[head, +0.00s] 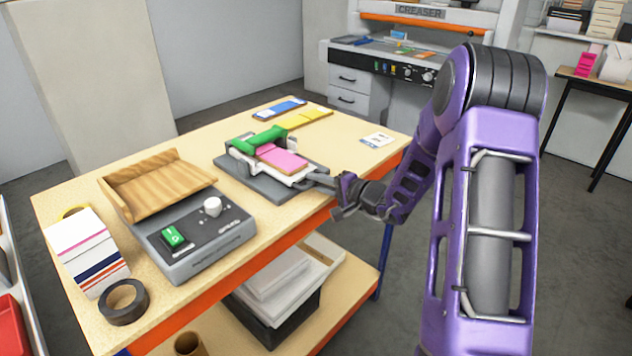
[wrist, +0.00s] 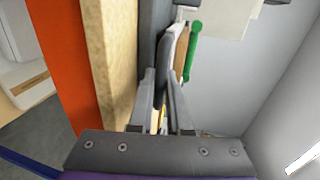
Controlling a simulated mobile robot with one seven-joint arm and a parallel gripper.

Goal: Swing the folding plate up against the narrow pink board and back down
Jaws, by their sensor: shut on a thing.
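The folding jig stands on the wooden table, with a dark grey base (head: 233,168). Its folding plate (head: 298,177) is pale and lies low, nearly flat, over the base. The narrow pink board (head: 282,157) lies along the jig beside a green bar (head: 258,140). My gripper (head: 316,180) reaches in from the right, at the plate's near right edge. In the wrist view my gripper (wrist: 164,95) has its fingers closed around a grey edge (wrist: 171,55), which seems to be part of the plate. The exact contact is partly hidden by the fingers. The green bar also shows there (wrist: 193,45).
A grey switch box (head: 205,240) with a wooden tray (head: 165,180) stands left of the jig. A card stack (head: 85,245) and a black tape roll (head: 124,300) are at the far left. Blue and yellow strips (head: 303,118) lie behind. A small card (head: 377,140) lies right.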

